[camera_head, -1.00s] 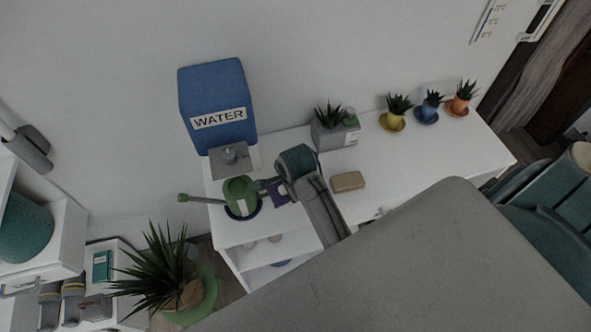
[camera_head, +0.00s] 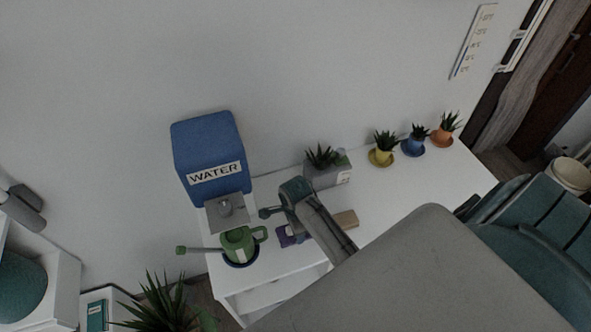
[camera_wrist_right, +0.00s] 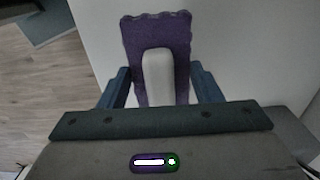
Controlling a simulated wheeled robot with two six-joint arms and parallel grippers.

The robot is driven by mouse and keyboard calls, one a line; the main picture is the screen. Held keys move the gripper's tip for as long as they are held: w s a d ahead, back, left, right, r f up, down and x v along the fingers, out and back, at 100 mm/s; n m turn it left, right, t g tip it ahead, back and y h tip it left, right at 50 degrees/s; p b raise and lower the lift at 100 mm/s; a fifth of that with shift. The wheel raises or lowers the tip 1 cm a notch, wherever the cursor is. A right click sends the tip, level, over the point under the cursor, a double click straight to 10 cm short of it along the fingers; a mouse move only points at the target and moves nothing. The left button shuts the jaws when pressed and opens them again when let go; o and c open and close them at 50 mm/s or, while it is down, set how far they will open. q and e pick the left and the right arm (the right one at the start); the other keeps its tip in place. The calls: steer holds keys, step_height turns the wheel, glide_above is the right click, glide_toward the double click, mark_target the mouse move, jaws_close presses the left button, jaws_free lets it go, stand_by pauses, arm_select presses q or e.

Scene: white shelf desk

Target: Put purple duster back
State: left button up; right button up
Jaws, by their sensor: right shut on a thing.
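The purple duster (camera_head: 284,237) with its pale handle shows beside the green watering can, partly covered by my right arm. In the right wrist view the duster (camera_wrist_right: 183,40) lies between the blue fingers, its pale handle (camera_wrist_right: 158,76) upright in the picture. My right gripper (camera_wrist_right: 160,85) is shut on the duster. I cannot tell whether the duster touches the white desk (camera_head: 405,200) or is just above it. My left gripper is in neither current view.
The green watering can (camera_head: 240,244) stands close left of the duster, its spout pointing left. Behind are a blue water box (camera_head: 208,150) and a grey planter (camera_head: 325,176). A brown block (camera_head: 346,219) lies right of my arm. Small potted plants (camera_head: 415,138) line the back right.

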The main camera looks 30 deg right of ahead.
step_height(320, 180, down, 2)
steer(key=shift+w+f, duration=0.15)
steer(key=shift+f, duration=0.1)
steer(key=o, duration=0.9)
arm_select(q)
steer(key=shift+w+r, duration=0.35)
steer(key=shift+w, duration=0.45)
steer(key=shift+s, duration=0.1)
arm_select(e)
steer(key=shift+r, duration=0.4)
step_height(320, 180, up, 10)
steer(key=b, duration=0.3)
steer(key=shift+r, duration=0.15)
arm_select(q)
steer(key=shift+f, duration=1.75)
arm_select(e)
steer(key=shift+r, duration=0.5)
